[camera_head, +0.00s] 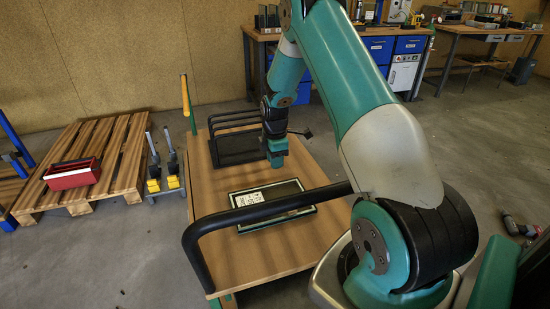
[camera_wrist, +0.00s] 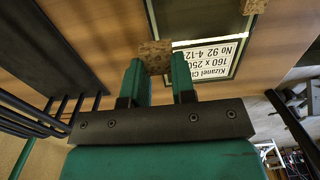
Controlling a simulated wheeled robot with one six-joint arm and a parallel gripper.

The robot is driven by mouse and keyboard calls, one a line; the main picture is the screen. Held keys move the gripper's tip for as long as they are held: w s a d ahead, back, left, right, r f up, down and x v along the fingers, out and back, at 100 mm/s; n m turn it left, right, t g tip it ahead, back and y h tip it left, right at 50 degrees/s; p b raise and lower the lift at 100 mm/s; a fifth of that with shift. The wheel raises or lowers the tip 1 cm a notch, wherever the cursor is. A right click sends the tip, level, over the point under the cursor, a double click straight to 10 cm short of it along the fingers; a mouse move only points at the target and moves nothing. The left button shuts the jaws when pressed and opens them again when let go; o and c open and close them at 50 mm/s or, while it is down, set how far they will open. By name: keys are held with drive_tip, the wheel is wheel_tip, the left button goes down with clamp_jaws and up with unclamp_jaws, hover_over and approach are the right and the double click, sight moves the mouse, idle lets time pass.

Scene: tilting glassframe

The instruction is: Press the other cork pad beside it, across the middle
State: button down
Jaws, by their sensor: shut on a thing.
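My gripper (camera_wrist: 158,72) is shut on a small brown cork pad (camera_wrist: 155,52), which sticks out past the fingertips. In the head view my gripper (camera_head: 277,158) hangs over the cart, behind the framed panel (camera_head: 231,206). That panel lies flat with a dark rim and a white label (camera_head: 250,198); the label is upside down in the wrist view (camera_wrist: 211,56). In the wrist view the held pad overlaps the panel's near left part; I cannot tell whether they touch. Another cork pad (camera_wrist: 254,6) shows at the panel's right side, cut by the picture's top edge.
The wooden cart top (camera_head: 262,255) is mostly bare around the panel. A black slotted rack (camera_head: 233,148) stands behind it, close to my gripper's left. A black cart handle (camera_head: 265,208) arches across the front. A pallet with a red toolbox (camera_head: 73,174) is to the left.

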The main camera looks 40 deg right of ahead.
sight(275, 186)
drive_tip(key=shift+f+b, duration=2.25)
drive_tip(key=shift+f, duration=1.9)
drive_tip(key=shift+f, duration=0.3)
drive_tip(key=c, duration=0.9)
unclamp_jaws()
drive_tip(key=shift+o, duration=0.2)
drive_tip(key=shift+r+p, duration=2.25)
drive_tip(key=shift+r, duration=0.8)
